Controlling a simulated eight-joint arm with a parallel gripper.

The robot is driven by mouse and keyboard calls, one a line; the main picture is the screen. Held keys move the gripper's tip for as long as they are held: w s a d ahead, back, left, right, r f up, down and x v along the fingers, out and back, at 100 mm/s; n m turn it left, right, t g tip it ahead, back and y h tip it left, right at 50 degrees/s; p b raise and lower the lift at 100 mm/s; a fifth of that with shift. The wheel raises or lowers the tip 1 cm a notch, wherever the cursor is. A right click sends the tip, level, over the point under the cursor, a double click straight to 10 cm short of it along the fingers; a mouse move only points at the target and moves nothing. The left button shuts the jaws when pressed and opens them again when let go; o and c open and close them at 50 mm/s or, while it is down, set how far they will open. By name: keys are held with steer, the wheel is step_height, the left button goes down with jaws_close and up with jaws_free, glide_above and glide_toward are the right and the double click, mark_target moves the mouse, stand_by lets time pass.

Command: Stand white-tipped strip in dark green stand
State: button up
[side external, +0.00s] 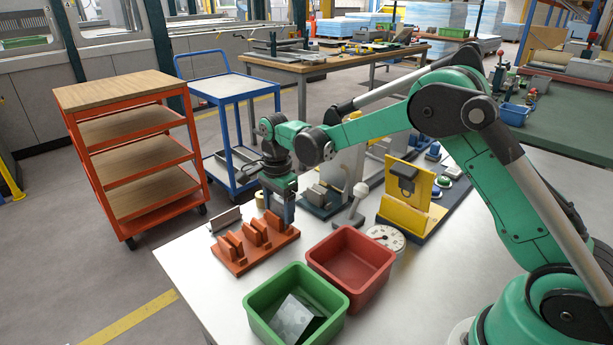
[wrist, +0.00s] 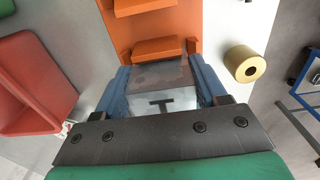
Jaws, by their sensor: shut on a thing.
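My gripper (side external: 282,212) points down above the right end of an orange slotted rack. In the wrist view my gripper (wrist: 163,72) has its two blue fingers shut on a flat grey strip (wrist: 160,98), which shows a pale band with a dark T-shaped mark near the palm. I cannot make out a white tip, and the strip's far end is hard to separate from the rack. A dark green base (side external: 313,210) bearing grey blocks sits behind and right of my gripper and may be the stand. It is partly hidden.
The orange rack (side external: 237,266) has several upright lugs, with a grey plate (side external: 225,219) at its left. Green (side external: 258,323) and red (side external: 350,283) bins stand in front. A yellow fixture (side external: 405,188), a dial (side external: 386,237) and a brass ring (wrist: 244,64) are nearby.

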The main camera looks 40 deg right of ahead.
steer(key=shift+r, duration=0.2)
steer(key=shift+r, duration=0.8)
steer(key=shift+r, duration=0.15)
steer(key=shift+r, duration=2.6)
glide_above(319, 189)
steer(key=shift+h, duration=0.3)
steer(key=shift+f, duration=2.25)
steer(key=shift+f, duration=1.55)
